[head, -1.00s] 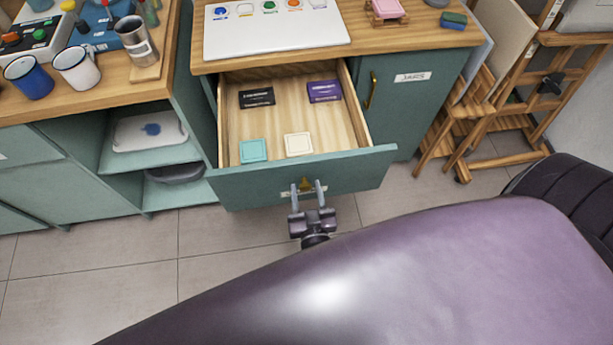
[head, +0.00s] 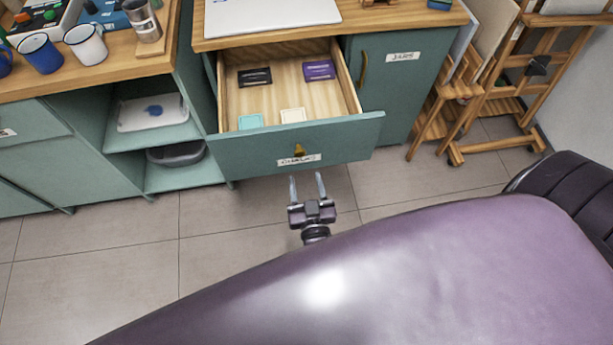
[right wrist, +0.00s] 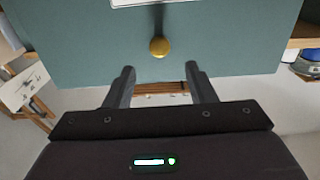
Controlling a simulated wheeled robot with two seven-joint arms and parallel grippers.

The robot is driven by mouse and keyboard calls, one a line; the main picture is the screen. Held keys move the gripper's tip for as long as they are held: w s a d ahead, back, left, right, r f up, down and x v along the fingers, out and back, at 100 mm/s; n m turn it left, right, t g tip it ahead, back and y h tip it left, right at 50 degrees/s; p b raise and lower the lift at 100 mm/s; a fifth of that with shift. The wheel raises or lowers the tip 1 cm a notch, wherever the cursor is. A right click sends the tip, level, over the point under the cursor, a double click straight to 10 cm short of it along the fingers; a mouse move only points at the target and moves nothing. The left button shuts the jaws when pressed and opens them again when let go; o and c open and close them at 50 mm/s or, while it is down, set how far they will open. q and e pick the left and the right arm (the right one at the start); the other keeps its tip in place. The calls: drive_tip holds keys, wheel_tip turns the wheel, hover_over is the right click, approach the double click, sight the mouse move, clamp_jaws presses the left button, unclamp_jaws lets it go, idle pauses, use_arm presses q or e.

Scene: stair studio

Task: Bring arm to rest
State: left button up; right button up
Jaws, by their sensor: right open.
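My right gripper (head: 307,188) is open and empty, just in front of the open green drawer (head: 240,158). Its two fingers point toward the drawer front and show a gap from it. In the right wrist view, the open fingers (right wrist: 160,85) sit below the brass knob (right wrist: 159,47) on the drawer front, apart from it. The knob also shows in the head view (head: 299,150). My left gripper is not in view.
The drawer holds a black box (head: 255,77), a purple box (head: 319,70), a teal piece (head: 250,122) and a cream piece (head: 293,115). Blue (head: 41,54) and white (head: 86,44) mugs stand on the left counter. A wooden easel (head: 505,85) stands right. Floor (head: 130,270) is clear.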

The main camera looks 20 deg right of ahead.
drive_tip(key=s+f+n+g+y, duration=0.2)
drive_tip(key=s+f+g, duration=0.15)
drive_tip(key=f, duration=0.65)
drive_tip(key=s+f+n+g+y, duration=0.1)
drive_tip(key=s+f+g+y, duration=0.2)
drive_tip(key=f, duration=0.7)
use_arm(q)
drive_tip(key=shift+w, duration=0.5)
use_arm(e)
drive_tip(key=s+d+f+g, duration=0.2)
drive_tip(key=s+f+g, duration=0.1)
drive_tip(key=s, duration=0.4)
drive_tip(key=s+d+f+n+g, duration=0.1)
drive_tip(key=s+d+f+g, duration=0.1)
drive_tip(key=s+f, duration=0.4)
drive_tip(key=s+d+f+n+g, duration=0.1)
drive_tip(key=s+f+g, duration=0.4)
drive_tip(key=s, duration=0.5)
drive_tip(key=shift+d+f, duration=0.25)
drive_tip(key=shift+d, duration=0.55)
